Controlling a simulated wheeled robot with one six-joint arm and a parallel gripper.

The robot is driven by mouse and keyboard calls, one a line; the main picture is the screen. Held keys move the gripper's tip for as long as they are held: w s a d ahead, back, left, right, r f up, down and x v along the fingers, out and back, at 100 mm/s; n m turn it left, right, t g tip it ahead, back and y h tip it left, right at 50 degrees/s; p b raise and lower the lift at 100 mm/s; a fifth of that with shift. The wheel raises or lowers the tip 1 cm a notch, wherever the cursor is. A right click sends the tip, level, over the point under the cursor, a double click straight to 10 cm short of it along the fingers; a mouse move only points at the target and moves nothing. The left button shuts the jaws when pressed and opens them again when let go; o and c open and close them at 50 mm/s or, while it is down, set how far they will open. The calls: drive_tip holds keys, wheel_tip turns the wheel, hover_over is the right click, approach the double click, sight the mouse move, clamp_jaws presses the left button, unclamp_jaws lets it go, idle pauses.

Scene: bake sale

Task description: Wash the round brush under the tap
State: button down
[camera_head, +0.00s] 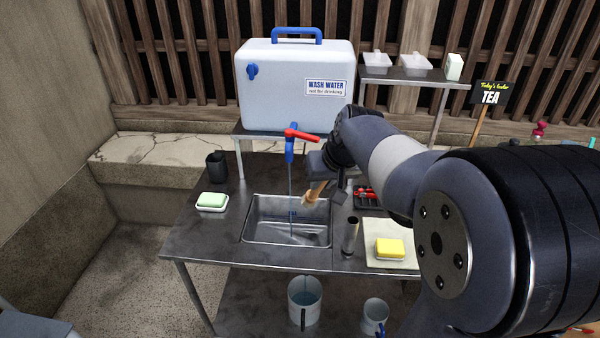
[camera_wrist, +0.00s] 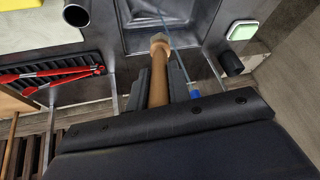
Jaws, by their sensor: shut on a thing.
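My gripper (camera_head: 322,182) is shut on the round brush, holding it tilted by its brown handle (camera_wrist: 158,82). The brush's pale round end (camera_head: 307,202) points down over the right part of the steel sink (camera_head: 262,213). It also shows ahead of the fingers in the wrist view. The blue tap (camera_head: 290,150) has a red lever (camera_head: 302,135). A thin stream of water (camera_head: 291,190) runs from it into the sink. The stream passes just left of the brush end in the head view; I cannot tell whether they touch.
The white wash water tank (camera_head: 295,85) stands behind the sink. A green soap block (camera_head: 212,200) and dark cup (camera_head: 216,165) are left of it.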

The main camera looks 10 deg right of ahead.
idle(0.4)
drive_tip(key=s+d+r+p, duration=0.1)
drive_tip(key=s+r+p, duration=0.1)
drive_tip(key=s+r, duration=0.2)
drive_tip(key=shift+s+d, duration=0.15)
drive_tip(key=shift+s, duration=0.3)
idle(0.7)
